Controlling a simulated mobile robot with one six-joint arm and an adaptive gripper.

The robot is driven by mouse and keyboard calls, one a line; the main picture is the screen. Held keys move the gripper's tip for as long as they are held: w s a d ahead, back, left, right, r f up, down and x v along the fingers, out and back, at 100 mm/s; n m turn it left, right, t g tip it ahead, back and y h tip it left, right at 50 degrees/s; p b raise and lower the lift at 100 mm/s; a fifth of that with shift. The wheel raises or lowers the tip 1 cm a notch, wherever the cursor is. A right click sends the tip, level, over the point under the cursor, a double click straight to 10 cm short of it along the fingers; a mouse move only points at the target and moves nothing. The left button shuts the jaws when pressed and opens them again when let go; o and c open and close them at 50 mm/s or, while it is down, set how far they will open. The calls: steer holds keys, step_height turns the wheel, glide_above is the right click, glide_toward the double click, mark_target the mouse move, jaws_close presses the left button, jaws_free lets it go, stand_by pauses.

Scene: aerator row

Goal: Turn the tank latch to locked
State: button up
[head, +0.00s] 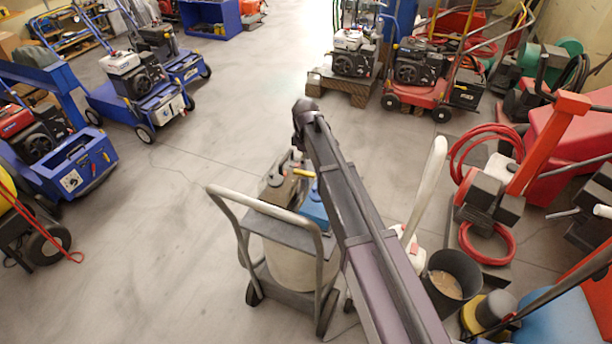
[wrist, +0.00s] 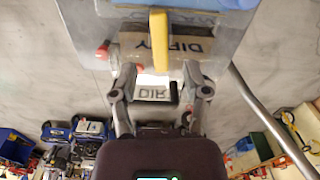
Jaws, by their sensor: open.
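The tank latch (wrist: 159,40) is a yellow bar, standing upright in the wrist view in front of a grey tank wall (wrist: 228,42) with a brown panel marked "DIRTY" (wrist: 199,45). In the head view a yellow bar (head: 304,173) shows at the tanks on a cart. My gripper (wrist: 160,84) is open and empty. Its two fingers are spread left and right, just below the bar's lower end in the picture. The gap in depth is hard to judge. In the head view my arm hides most of the gripper.
A grey-handled cart (head: 225,194) carries the tanks, with a blue tank (head: 314,210) beside my arm. Red knobs (wrist: 103,50) sit left of the latch. A bucket (head: 447,283) and red hoses (head: 488,240) lie right.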

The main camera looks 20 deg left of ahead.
mark_target(305, 172)
steer(key=shift+f+b, duration=2.15)
steer(key=shift+f, duration=0.3)
jaws_close()
